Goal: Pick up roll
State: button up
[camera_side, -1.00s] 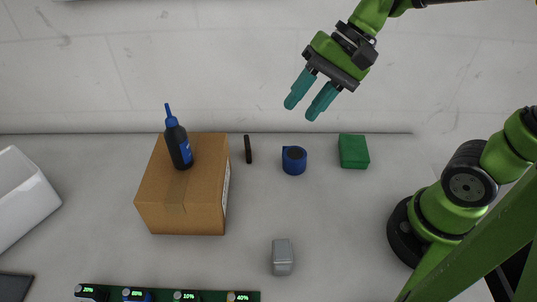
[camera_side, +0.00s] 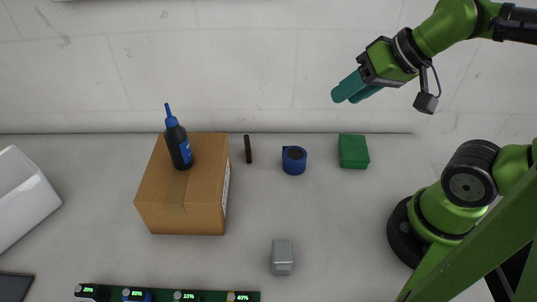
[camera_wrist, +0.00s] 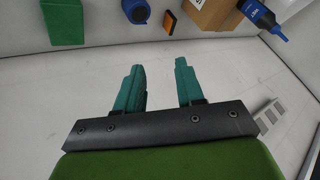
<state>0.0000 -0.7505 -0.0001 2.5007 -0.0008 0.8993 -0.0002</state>
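The blue roll (camera_side: 294,160) lies on the table between a small black item and a green block. Its dark core shows in the side view. In the wrist view the roll (camera_wrist: 136,11) is at the top edge, partly cut off. My gripper (camera_side: 345,93) is raised above and to the right of the roll in the side view, well apart from it. In the wrist view the two teal fingers of my gripper (camera_wrist: 160,75) stand apart with nothing between them.
A cardboard box (camera_side: 180,205) with a blue-capped dark bottle (camera_side: 178,146) on it stands left of the roll. The green block (camera_side: 353,151), black item (camera_side: 248,149) and grey block (camera_side: 282,257) are nearby. A white bin (camera_side: 25,195) is far left. Table around the roll is clear.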

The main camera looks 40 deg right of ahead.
jog(key=o, duration=1)
jog(key=n+g+h, duration=0.2)
jog(key=g, duration=0.4)
send_over(295, 154)
jog(key=f, duration=1.7)
jog(key=shift+s+d+f, duration=0.1)
jog(key=shift+s+d, duration=0.15)
jog(key=shift+s, duration=0.05)
jog(key=shift+w+a+f, duration=0.1)
jog(key=shift+w+f, duration=0.1)
jog(key=shift+f, duration=1.2)
jog(key=shift+w+a+f, duration=0.1)
jog(key=shift+w+f, duration=0.05)
jog(key=shift+f, duration=1.2)
